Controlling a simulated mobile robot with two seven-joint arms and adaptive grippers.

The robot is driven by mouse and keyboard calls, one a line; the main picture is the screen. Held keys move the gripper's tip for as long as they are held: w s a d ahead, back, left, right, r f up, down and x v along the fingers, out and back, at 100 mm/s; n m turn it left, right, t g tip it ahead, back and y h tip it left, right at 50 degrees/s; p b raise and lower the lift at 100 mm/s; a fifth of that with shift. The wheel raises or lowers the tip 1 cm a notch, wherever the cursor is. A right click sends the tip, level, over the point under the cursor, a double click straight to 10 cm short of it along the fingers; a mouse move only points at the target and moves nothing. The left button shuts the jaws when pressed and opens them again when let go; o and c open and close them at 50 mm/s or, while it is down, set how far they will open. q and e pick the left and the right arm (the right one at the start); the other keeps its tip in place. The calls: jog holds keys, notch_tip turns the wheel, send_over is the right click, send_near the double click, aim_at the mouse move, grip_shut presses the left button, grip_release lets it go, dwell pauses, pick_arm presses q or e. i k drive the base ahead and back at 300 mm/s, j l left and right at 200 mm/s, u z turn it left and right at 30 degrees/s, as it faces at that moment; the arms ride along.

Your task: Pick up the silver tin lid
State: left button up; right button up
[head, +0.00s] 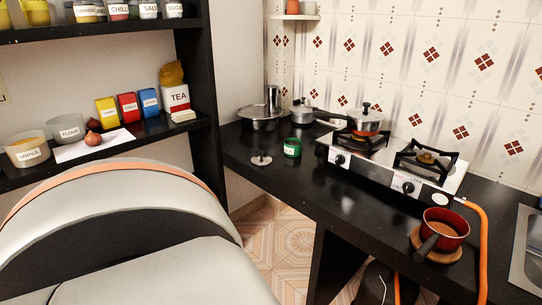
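A small flat silver lid (261,160) with a dark knob-like top lies on the black counter, near its front left edge. A green tin (292,148) with a pale label stands just to its right, apart from it. Whether the tin is open at the top is too small to tell. Neither of my grippers shows in the head view. Nothing covers the lid.
Silver pots (259,120) stand behind the lid. A two-burner stove (375,165) with a pan is to the right, then a red saucepan (444,228) and an orange hose (480,240). A black shelf (150,128) with jars and boxes is at left. Counter before the stove is clear.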

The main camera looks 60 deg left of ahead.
aim_at(261, 159)
jog(key=u, duration=2)
jog(key=i+z, duration=0.1)
jog(key=z, duration=0.45)
jog(key=i+j+z, duration=0.7)
jog(key=k, duration=0.1)
